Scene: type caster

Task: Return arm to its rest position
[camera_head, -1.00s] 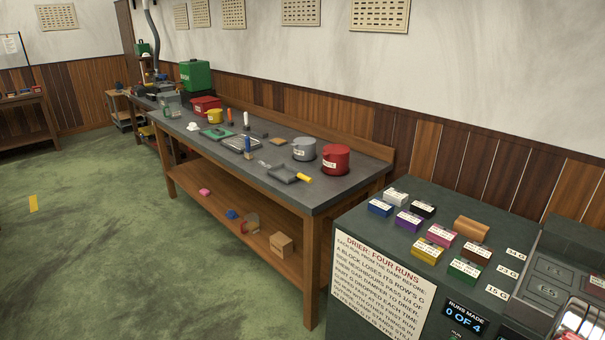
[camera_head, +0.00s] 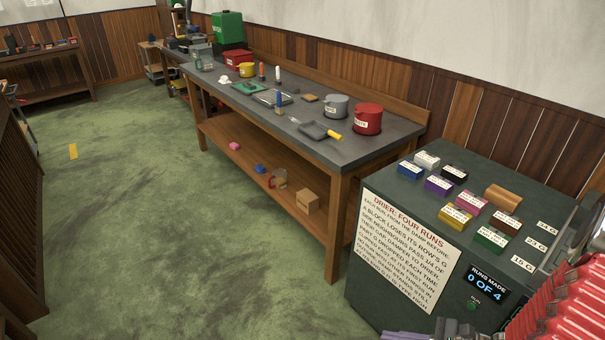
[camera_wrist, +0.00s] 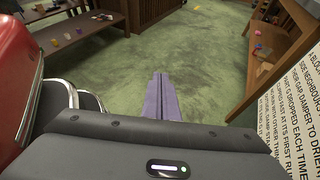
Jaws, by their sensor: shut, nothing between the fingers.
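My gripper (camera_wrist: 158,98) shows in the wrist view as two purple fingers pressed together, with nothing between them. It points out over the open green floor. In the head view, my arm's red ribbed sleeve enters at the lower right, in front of the drier cabinet (camera_head: 360,285). No object is held.
The drier cabinet bears several coloured blocks (camera_head: 440,185) and a sign reading "0 of 4" runs. A long workbench (camera_head: 385,140) holds pots and tools, with small items on its lower shelf. The green floor (camera_head: 150,220) is clear to the left.

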